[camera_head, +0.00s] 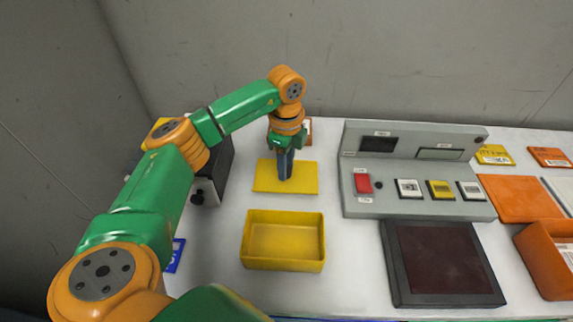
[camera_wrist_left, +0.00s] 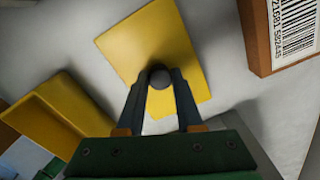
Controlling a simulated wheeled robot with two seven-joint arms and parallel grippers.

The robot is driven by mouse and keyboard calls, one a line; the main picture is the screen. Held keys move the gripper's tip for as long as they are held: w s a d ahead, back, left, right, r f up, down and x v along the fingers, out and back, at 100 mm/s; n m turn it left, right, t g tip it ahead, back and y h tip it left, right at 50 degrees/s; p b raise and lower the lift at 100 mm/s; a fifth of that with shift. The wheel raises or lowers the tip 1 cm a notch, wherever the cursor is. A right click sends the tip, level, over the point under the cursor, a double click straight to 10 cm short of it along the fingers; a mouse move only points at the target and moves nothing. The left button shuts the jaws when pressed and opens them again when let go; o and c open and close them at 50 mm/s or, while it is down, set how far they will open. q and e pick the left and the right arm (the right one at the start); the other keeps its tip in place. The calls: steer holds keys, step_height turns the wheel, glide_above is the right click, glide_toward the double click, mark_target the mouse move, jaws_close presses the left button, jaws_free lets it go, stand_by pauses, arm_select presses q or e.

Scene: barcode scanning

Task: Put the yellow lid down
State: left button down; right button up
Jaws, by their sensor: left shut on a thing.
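The yellow lid (camera_head: 264,179) is a flat plate at the middle of the head view, just behind the open yellow box (camera_head: 284,240). My left gripper (camera_head: 285,177) points down over the lid, its fingers at the lid's middle. In the left wrist view the lid (camera_wrist_left: 155,40) has a round grey knob (camera_wrist_left: 160,78), and my left gripper's fingertips (camera_wrist_left: 160,72) are shut on that knob. The lid looks flat and close to the table; I cannot tell whether it touches. The yellow box also shows in the left wrist view (camera_wrist_left: 50,118). My right gripper is not in view.
A grey control panel (camera_head: 362,204) stands right of the lid, with a dark scanner pad (camera_head: 440,258) before it. A black device (camera_head: 212,172) stands on the left. An orange box (camera_head: 550,262) and orange lid (camera_head: 520,198) are far right. Bare table surrounds the yellow box.

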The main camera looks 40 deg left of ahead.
arm_select(q)
steer(key=shift+f, duration=0.35)
steer(key=shift+f, duration=0.1)
steer(key=c, duration=0.6)
jaws_free()
steer(key=shift+o, duration=0.2)
steer(key=shift+r, duration=0.2)
step_height(320, 180, up, 7)
steer(key=shift+w+r, duration=0.1)
steer(key=shift+r, duration=0.1)
step_height(320, 180, up, 5)
steer(key=shift+f+p, duration=0.2)
steer(key=shift+p, duration=0.2)
